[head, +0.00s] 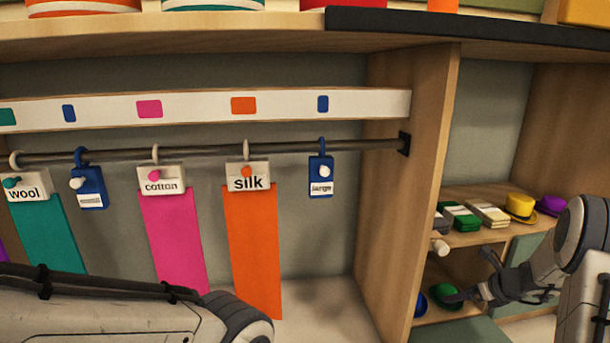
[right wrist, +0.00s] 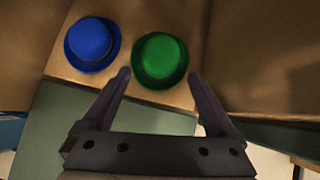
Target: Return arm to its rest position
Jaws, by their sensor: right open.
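My right gripper (head: 468,275) is at the lower right in the head view, in front of the lower shelf compartment. It is open, and its two fingertips (right wrist: 159,75) show in the right wrist view with nothing held. A green hat (right wrist: 160,60) rests on the shelf just beyond the fingertips, which flank its near edge. I cannot tell whether they touch it. The hat also shows in the head view (head: 446,295), partly hidden by the gripper. My left arm crosses the lower left of the head view; its gripper is out of view.
A blue hat (right wrist: 91,43) sits beside the green one. The shelf above holds folded cloths (head: 460,216), a yellow hat (head: 521,206) and a purple hat (head: 551,204). A wooden divider (head: 410,180) separates these from a rail (head: 230,153) with tagged fabric strips.

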